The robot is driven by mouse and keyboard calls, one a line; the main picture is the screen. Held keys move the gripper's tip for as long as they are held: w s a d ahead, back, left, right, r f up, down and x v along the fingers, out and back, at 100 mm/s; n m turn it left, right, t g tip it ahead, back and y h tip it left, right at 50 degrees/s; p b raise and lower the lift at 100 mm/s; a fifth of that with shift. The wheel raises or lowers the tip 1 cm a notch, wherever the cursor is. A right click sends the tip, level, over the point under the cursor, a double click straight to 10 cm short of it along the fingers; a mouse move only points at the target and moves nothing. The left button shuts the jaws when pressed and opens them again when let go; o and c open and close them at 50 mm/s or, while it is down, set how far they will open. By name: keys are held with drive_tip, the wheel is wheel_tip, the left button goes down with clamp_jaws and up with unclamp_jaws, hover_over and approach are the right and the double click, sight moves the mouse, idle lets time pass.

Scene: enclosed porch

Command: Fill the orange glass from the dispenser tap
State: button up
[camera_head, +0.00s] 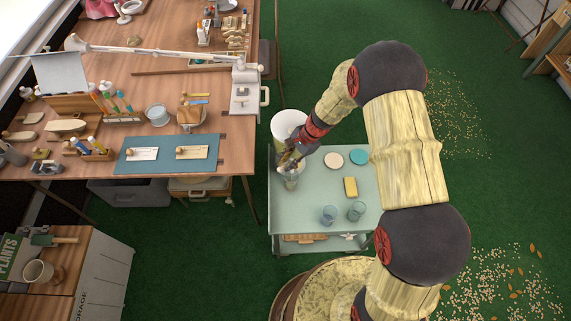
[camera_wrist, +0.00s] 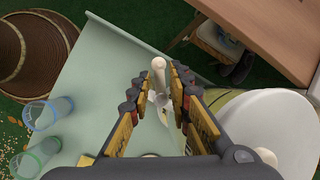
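My gripper (camera_wrist: 157,82) is over the left edge of a pale green cart (camera_head: 312,200), just in front of the white dispenser (camera_head: 288,124). In the wrist view its fingers stand apart, with a small pale piece with a rounded end (camera_wrist: 158,64) between or just beyond them. Gaps show on both sides of that piece; I cannot tell whether it is the tap. The dispenser's white body fills the wrist view's lower right (camera_wrist: 272,125). A greyish, glass-like shape (camera_head: 291,183) shows just below my gripper in the head view. I cannot make out an orange glass.
A wooden workbench (camera_head: 235,150) stands left; a round woven piece (camera_head: 325,290) is in front.

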drive_tip(key=v, duration=1)
drive_tip(key=shift+r, duration=0.2)
drive_tip(key=shift+d, duration=0.15)
idle(6.7)
